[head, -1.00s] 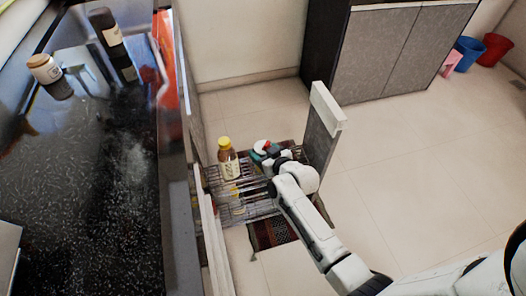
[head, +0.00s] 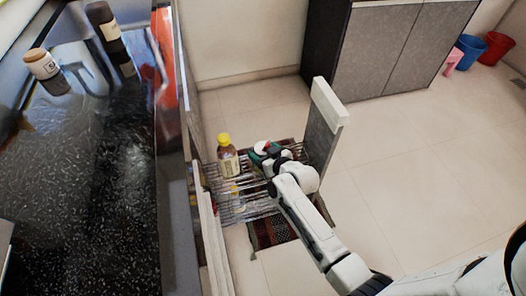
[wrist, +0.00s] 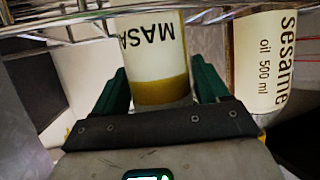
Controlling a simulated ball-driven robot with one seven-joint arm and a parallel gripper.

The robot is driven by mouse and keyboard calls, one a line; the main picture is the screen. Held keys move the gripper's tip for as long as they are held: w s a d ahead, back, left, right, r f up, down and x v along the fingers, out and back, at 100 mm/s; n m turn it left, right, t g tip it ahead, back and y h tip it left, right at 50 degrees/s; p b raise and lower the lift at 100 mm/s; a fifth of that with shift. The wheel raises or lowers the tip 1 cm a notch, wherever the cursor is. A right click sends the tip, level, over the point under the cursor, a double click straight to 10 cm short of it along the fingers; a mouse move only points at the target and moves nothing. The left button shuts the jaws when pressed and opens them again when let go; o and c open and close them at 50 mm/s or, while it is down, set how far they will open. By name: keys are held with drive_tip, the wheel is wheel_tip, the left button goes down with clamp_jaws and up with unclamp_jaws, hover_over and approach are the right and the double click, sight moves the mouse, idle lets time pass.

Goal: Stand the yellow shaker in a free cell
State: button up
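The yellow shaker (wrist: 158,62), pale with an ochre band and the letters "MASA", is between the green fingers of my gripper (wrist: 160,90) in the wrist view. Both fingers appear to touch its sides. In the head view my gripper (head: 259,157) is over the right part of the pulled-out wire basket (head: 240,210). A white and red top shows beside the fingers there; I cannot tell whether it belongs to the shaker. The shaker's base and the cells below it are hidden.
A yellow-capped sesame oil bottle (head: 229,160) stands in the basket, and shows close to the right finger in the wrist view (wrist: 265,60). The basket's grey front panel (head: 323,130) rises at right. The dark counter (head: 90,190) is at left. A patterned mat (head: 272,232) lies below.

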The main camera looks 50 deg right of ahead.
drive_tip(key=o, duration=0.4)
drive_tip(key=shift+s, duration=0.1)
drive_tip(key=p+v, duration=0.2)
drive_tip(key=v, duration=0.8)
drive_tip(key=shift+s+r, duration=0.15)
drive_tip(key=shift+s, duration=0.1)
drive_tip(key=shift+a, duration=0.2)
drive_tip(key=s+a+n+g+y, duration=0.2)
drive_tip(key=s+a+g+y, duration=0.25)
drive_tip(key=a, duration=0.45)
drive_tip(key=s+a+r+g, duration=0.3)
drive_tip(key=s+g, duration=0.4)
drive_tip(key=s, duration=0.5)
wheel_tip(320, 180, up, 17)
drive_tip(key=p, duration=1.6)
drive_tip(key=shift+s+f+n+h, duration=0.25)
drive_tip(key=shift+n+h, duration=0.15)
drive_tip(key=shift+h, duration=0.05)
